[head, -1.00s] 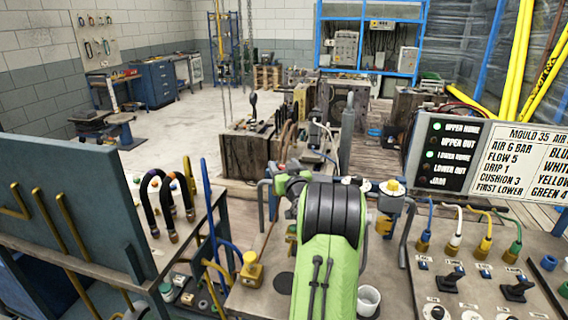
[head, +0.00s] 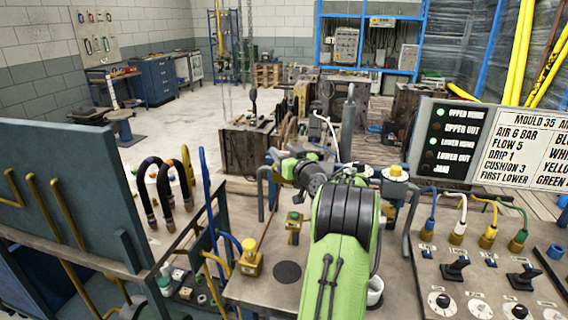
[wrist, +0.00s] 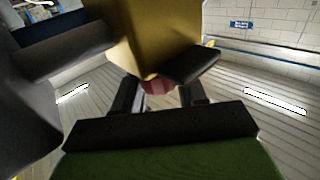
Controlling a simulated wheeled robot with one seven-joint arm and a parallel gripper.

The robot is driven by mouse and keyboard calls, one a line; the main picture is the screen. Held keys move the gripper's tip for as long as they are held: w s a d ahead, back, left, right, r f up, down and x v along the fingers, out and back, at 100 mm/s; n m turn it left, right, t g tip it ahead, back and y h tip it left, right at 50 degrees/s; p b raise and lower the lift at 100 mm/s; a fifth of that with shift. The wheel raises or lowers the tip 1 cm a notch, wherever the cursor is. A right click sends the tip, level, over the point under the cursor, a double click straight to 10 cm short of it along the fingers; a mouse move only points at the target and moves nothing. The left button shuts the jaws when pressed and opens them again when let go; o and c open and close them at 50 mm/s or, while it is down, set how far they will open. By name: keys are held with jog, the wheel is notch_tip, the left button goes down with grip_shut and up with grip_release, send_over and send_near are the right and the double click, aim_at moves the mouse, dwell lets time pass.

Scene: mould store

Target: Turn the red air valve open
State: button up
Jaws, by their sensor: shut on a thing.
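In the wrist view a red part (wrist: 157,87), which looks like the red air valve's handle, sits between the two dark fingers of my gripper (wrist: 161,95). The fingers are shut on it. A large brass-coloured body (wrist: 150,38) stands right beyond the red part and fills the top middle. In the head view my green and black arm reaches over the bench, its wrist bent to the left. My fingertips and the red part cannot be made out there.
A brass block (head: 294,226) and a yellow-topped fitting (head: 250,258) stand left of my arm. A blue fitting with a yellow cap (head: 395,178) is close on the right. Coloured hoses, knobs and a lit status board (head: 450,145) are further right. A blue-grey panel (head: 70,195) stands left.

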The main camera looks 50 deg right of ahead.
jog(key=shift+n+y, duration=0.4)
jog(key=shift+y, duration=0.2)
jog(key=o, duration=0.9)
jog(key=v, duration=0.5)
jog(key=b+v, duration=0.1)
jog(key=v, duration=0.4)
jog(key=b+v, duration=0.1)
jog(key=v, duration=0.4)
jog(key=shift+s+a+f, duration=0.1)
jog(key=shift+s+f, duration=0.1)
jog(key=shift+s, duration=0.15)
